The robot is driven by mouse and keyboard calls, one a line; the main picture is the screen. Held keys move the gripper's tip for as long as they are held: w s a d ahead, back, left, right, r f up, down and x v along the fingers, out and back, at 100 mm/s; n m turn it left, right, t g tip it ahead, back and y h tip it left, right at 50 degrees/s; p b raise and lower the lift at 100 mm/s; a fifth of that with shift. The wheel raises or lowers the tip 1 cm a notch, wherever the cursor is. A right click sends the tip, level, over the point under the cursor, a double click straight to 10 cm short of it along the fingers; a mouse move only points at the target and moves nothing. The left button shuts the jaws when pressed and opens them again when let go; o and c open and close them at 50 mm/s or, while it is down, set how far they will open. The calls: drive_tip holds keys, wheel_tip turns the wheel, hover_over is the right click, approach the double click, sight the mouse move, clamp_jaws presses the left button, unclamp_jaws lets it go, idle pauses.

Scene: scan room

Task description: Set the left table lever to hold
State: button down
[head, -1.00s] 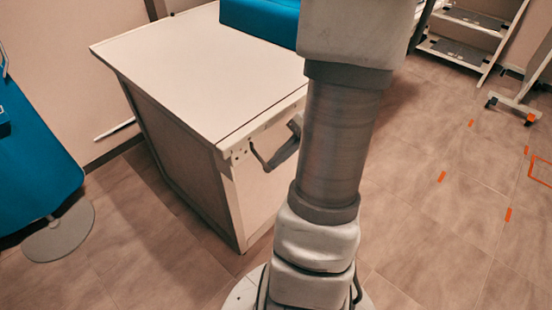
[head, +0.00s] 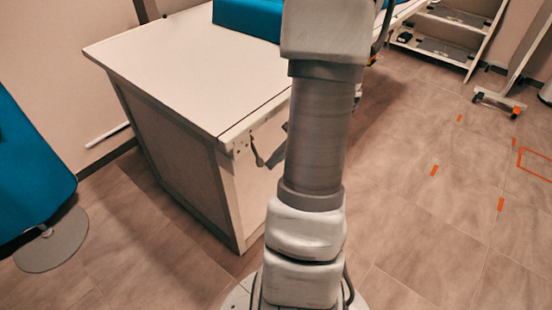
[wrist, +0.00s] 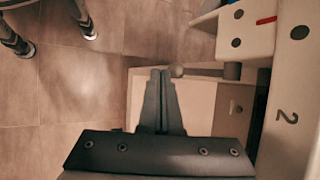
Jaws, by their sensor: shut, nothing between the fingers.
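The white table (head: 185,70) stands left of my arm in the head view. A dark grey lever or handle (head: 270,157) sits on its near end, partly hidden behind my arm. In the wrist view my gripper (wrist: 160,72) is shut and empty. I cannot tell whether the fingers touch the knob. No hold label is readable.
A blue padded surface (head: 30,160) on a round foot stands at the left. A blue block (head: 247,18) lies on the table's far end. A white shelf rack (head: 450,35) is at the back right. Tiled floor with orange marks is open at the right.

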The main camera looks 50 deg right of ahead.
drive_tip(key=shift+w+a+f+b, duration=0.1)
drive_tip(key=shift+w+f+b, duration=0.4)
drive_tip(key=shift+w+f, duration=0.8)
drive_tip(key=shift+w, duration=0.15)
